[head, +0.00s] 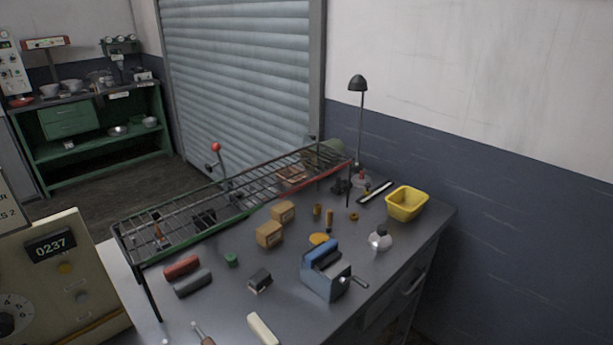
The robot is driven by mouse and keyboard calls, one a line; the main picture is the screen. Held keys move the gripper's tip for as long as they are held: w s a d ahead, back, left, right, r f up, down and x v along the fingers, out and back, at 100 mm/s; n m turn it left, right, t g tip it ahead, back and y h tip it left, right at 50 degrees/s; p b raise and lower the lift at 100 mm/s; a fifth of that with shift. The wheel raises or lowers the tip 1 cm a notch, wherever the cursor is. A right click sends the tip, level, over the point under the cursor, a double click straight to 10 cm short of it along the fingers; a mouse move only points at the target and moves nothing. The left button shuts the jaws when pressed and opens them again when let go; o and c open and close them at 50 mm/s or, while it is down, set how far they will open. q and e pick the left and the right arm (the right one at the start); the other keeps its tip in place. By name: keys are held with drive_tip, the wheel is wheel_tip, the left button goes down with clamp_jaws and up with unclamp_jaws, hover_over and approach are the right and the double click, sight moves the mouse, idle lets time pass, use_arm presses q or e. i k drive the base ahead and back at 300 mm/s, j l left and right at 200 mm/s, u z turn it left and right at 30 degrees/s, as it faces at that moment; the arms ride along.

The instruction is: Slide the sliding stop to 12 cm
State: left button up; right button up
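I cannot pick out a sliding stop or a centimetre scale for certain in the head view. A narrow black-and-white bar (375,193) lies at the back right of the grey workbench (215,318), left of a yellow bin. Its markings are too small to read. Neither of my grippers is in view.
A wire rack (245,190) on legs runs along the bench's far side. A blue vise-like tool (325,270), wooden blocks (269,235), a red roll (183,267), the yellow bin (407,203) and a lamp (358,84) crowd the bench. A beige panel (62,275) reads 0237.

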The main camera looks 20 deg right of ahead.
sight(367, 192)
drive_tip(key=l+u, duration=0.8)
drive_tip(key=l, duration=0.15)
drive_tip(key=l+u, duration=0.4)
drive_tip(key=l, duration=0.1)
